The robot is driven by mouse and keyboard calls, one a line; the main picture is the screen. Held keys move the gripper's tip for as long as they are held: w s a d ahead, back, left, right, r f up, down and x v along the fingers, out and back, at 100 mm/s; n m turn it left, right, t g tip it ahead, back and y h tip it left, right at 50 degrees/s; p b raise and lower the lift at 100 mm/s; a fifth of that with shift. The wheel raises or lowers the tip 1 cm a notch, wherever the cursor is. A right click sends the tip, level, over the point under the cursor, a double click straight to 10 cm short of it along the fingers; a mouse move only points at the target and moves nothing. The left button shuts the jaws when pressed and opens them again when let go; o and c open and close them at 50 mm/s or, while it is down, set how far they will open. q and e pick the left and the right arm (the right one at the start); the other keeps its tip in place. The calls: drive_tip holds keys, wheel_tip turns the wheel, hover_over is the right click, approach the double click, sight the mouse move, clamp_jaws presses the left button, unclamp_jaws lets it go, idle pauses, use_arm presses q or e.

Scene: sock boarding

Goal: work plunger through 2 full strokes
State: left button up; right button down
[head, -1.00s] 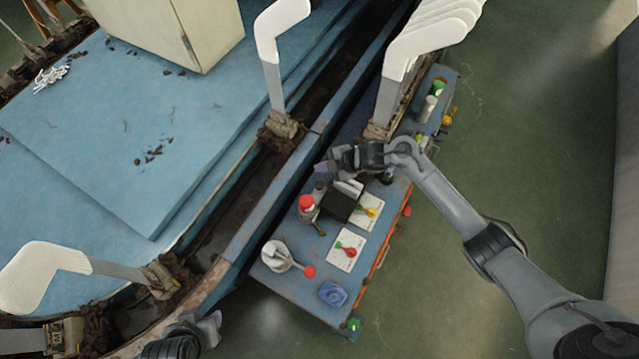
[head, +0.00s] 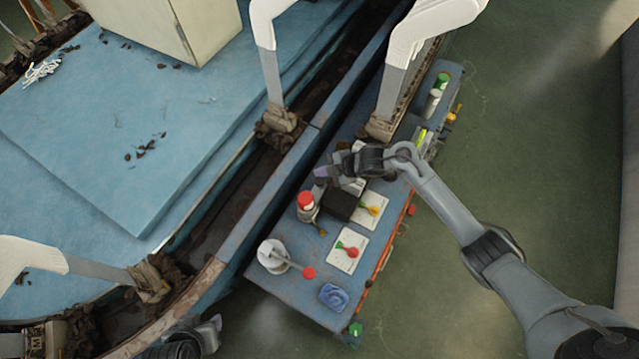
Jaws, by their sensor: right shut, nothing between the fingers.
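No part is clearly recognizable as the plunger. A red-topped upright device (head: 306,203) stands on the narrow blue bench (head: 300,296). Nearer, a round white pot (head: 270,250) has a rod ending in a red ball (head: 309,274). My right gripper (head: 322,172) is shut and empty, above the bench just beyond the red-topped device and apart from the red ball. My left gripper (head: 214,326) is at the bottom edge, left of the bench and only partly in view; its jaw opening is unclear.
A dark box (head: 341,204) sits beside the red-topped device. Two white cards (head: 347,262) with coloured items and a blue item (head: 333,296) lie on the bench. Sock forms (head: 393,90) rise along the machine's rail. Green floor is clear to the right.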

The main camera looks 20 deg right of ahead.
sight(322, 182)
wheel_tip(322, 182, down, 2)
drive_tip(key=shift+f+b, duration=0.2)
drive_tip(key=shift+b, duration=0.35)
idle(1.0)
idle(0.6)
drive_tip(key=shift+f, duration=0.15)
drive_tip(key=shift+f, duration=0.35)
idle(0.3)
